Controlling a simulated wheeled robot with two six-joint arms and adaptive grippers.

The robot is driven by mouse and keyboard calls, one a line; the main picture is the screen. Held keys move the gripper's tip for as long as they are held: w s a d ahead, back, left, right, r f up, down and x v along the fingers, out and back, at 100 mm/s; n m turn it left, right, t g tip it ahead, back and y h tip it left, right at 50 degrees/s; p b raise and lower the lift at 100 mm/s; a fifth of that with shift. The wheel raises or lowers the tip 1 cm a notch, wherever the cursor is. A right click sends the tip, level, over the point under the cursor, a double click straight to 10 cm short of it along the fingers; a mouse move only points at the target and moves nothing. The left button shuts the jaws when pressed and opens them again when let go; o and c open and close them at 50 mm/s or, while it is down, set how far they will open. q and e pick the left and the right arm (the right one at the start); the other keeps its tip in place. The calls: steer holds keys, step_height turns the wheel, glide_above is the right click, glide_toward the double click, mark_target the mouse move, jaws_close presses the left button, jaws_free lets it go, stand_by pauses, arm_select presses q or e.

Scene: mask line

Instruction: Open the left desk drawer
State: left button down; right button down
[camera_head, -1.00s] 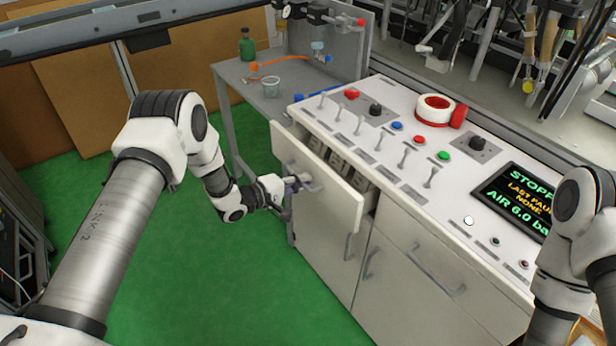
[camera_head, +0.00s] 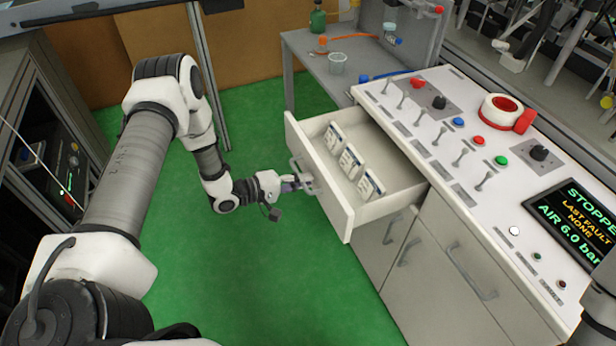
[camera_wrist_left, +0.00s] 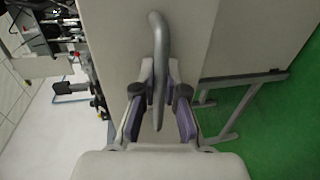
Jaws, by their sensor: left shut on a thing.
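The left desk drawer (camera_head: 319,196) is pulled well out of the white control desk, and its inside shows in the head view. Several small white packs with labels stand in a row inside it. My left gripper (camera_head: 298,184) is at the drawer front, shut on the grey bar handle (camera_head: 303,174). In the left wrist view the handle (camera_wrist_left: 160,60) runs between the two fingers of the gripper (camera_wrist_left: 160,115). The fingertips are partly hidden in the head view. My right gripper is out of view; only part of my right arm shows at the right edge.
The desk top (camera_head: 440,140) carries switches, buttons, a red-and-white tape roll (camera_head: 500,108) and a display (camera_head: 575,220). Closed cabinet doors with handles (camera_head: 470,272) are below. A grey side table (camera_head: 305,60) stands behind. The green floor (camera_head: 250,270) before the drawer is clear.

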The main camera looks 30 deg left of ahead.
arm_select(q)
steer(key=c, duration=1.5)
jaws_free()
steer(key=v, duration=1.2)
steer(key=shift+f, duration=0.1)
